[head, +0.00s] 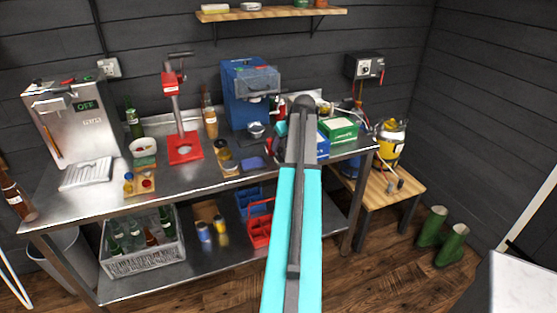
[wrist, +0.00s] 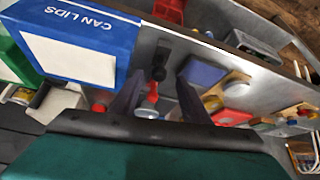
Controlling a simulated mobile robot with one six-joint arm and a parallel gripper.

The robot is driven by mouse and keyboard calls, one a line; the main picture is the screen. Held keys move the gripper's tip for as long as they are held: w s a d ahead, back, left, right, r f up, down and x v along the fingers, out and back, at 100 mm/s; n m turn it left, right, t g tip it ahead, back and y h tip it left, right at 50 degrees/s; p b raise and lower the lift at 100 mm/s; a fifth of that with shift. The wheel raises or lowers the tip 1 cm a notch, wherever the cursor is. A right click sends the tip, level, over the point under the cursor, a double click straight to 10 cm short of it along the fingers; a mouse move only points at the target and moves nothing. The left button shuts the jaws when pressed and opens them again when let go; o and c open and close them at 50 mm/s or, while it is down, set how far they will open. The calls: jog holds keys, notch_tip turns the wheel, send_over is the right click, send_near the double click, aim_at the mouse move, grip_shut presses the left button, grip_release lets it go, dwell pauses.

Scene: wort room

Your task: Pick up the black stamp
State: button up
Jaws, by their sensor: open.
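A small black upright object that looks like the black stamp (wrist: 159,62) stands on the steel bench in the wrist view, beside the blue CAN LIDS box. My gripper (wrist: 157,82) is open, with one dark finger on each side of the view's middle. The stamp shows between and beyond the fingertips, and nothing is held. I cannot tell the exact gap to it. In the head view my arm covers this part of the bench, and I cannot make out the stamp or the fingers there.
The CAN LIDS box (wrist: 80,40) stands close left of the stamp in the wrist view. A blue-purple pad (wrist: 203,74) lies close right. A red-topped item with a pale base (wrist: 149,108) is near the fingers. A green box (head: 339,130) stands on the bench's right end.

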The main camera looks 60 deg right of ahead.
aim_at(279, 149)
jog(key=shift+p+x, duration=0.85)
jog(key=shift+x, duration=0.3)
jog(key=shift+p+x, duration=0.45)
jog(key=shift+x, duration=1)
jog(key=shift+r, duration=0.1)
grip_shut()
jog(key=shift+r, duration=0.15)
